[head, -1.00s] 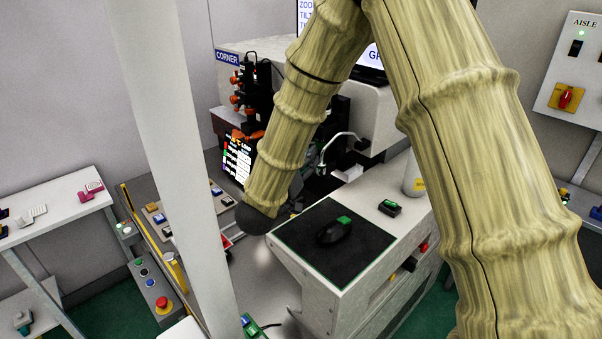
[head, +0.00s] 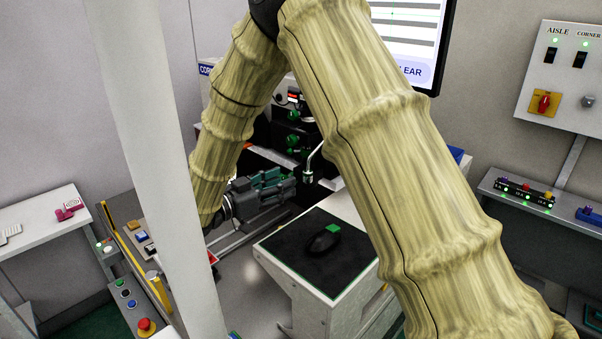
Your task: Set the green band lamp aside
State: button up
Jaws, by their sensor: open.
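My gripper (head: 282,188) is dark grey with teal parts and points right, beside the back-left corner of the black mat. It is open, and I see nothing clearly held in it. Behind it and higher up, a dark stack (head: 294,122) carries round parts with green faces. I cannot tell which of these, if any, is the green band lamp. A thin bent metal arm (head: 313,157) hangs down to the right of the stack.
A grey pole (head: 160,150) crosses the left side. A control box (head: 127,290), a white side table (head: 40,225) and a right shelf (head: 490,190) flank the area.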

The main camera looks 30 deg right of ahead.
aim_at(304, 173)
jog(key=p+x, duration=0.1)
jog(key=x, duration=0.6)
jog(key=shift+d+p, duration=0.25)
jog(key=shift+p, duration=0.1)
jog(key=shift+c, duration=0.3)
grip_shut()
